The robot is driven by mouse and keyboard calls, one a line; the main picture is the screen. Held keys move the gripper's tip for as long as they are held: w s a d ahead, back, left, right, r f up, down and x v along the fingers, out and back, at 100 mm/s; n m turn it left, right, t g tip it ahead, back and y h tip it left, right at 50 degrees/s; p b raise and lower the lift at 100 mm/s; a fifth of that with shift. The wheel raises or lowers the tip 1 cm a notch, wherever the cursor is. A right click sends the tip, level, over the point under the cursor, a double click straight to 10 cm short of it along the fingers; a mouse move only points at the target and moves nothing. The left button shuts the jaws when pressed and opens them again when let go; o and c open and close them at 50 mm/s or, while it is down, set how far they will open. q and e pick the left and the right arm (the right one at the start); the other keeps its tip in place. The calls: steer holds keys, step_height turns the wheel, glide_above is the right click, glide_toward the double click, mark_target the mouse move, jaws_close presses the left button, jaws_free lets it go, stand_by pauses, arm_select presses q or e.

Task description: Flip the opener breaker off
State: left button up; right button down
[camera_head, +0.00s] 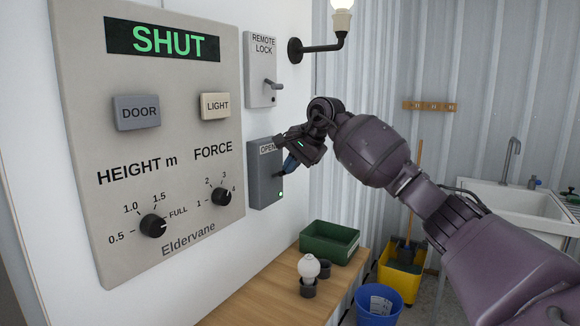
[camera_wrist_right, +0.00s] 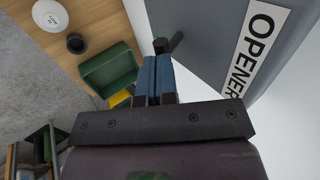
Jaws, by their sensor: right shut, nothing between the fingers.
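The opener breaker is a grey box (camera_head: 257,192) on the white wall, labelled OPENER in the right wrist view (camera_wrist_right: 220,30). A small green light glows at its lower right corner. My right gripper (camera_head: 290,163) is in front of the box and partly hides its label and lever. Its blue fingertips (camera_wrist_right: 156,62) are shut together with nothing between them. A short dark lever (camera_wrist_right: 175,42) sticks out of the box right by the fingertips; I cannot tell whether they touch. My left gripper is in neither view.
A control panel (camera_head: 85,70) reading SHUT is at left. The REMOTE LOCK box (camera_head: 257,60) is above the breaker, beside a wall lamp (camera_head: 341,22). Below, a wooden bench (camera_head: 250,303) holds a green bin (camera_head: 330,243) and a white bulb (camera_head: 308,267).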

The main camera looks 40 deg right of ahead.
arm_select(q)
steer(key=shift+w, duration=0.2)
arm_select(e)
steer(key=shift+f, duration=0.2)
arm_select(q)
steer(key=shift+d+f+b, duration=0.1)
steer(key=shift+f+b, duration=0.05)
steer(key=shift+b, duration=0.25)
arm_select(e)
steer(key=shift+s+f+t, duration=0.15)
steer(key=shift+t, duration=0.25)
arm_select(q)
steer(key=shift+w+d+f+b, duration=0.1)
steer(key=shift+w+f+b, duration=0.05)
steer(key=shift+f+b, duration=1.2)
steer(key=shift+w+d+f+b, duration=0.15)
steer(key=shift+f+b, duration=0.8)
steer(key=shift+b, duration=0.7)
arm_select(e)
steer(key=shift+s+d+f+t+y, duration=0.15)
steer(key=shift+f+t+y, duration=0.45)
steer(key=shift+t, duration=0.55)
steer(key=shift+s+f+t+y, duration=0.15)
steer(key=shift+f+t+y, duration=0.25)
steer(key=shift+f+t, duration=0.6)
steer(key=shift+s+d+f+t+y, duration=0.15)
steer(key=shift+f+t+y, duration=0.35)
steer(key=shift+t, duration=0.85)
steer(key=shift+s+a, duration=0.1)
